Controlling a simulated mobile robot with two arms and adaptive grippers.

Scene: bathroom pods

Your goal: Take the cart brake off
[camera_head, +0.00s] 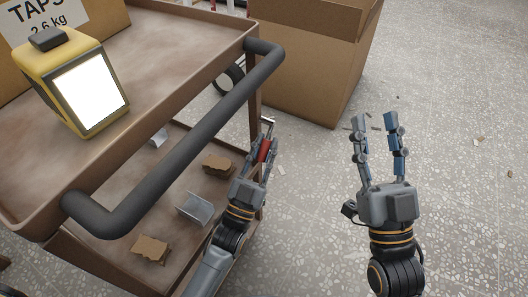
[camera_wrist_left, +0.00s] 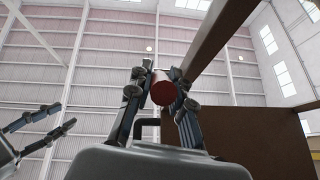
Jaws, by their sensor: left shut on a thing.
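The brown cart (camera_head: 170,50) stands at the left of the head view, with a dark push handle (camera_head: 190,140) along its near side. A small red grip (camera_head: 264,151), which looks like the brake lever's handle, is beside the cart's near right corner post. My left gripper (camera_head: 267,140) is shut on it. In the left wrist view the round end of the red grip (camera_wrist_left: 163,90) sits between the left fingers (camera_wrist_left: 154,82). How the lever joins the cart is hidden. My right gripper (camera_head: 377,122) is open and empty over the floor, to the right.
A yellow lamp-like device (camera_head: 75,80) with a bright panel stands on the cart's top tray. Brown pieces (camera_head: 150,248) and metal brackets (camera_head: 194,208) lie on the lower shelf. A large cardboard box (camera_head: 310,65) stands behind. The floor at right is mostly clear, with small scraps.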

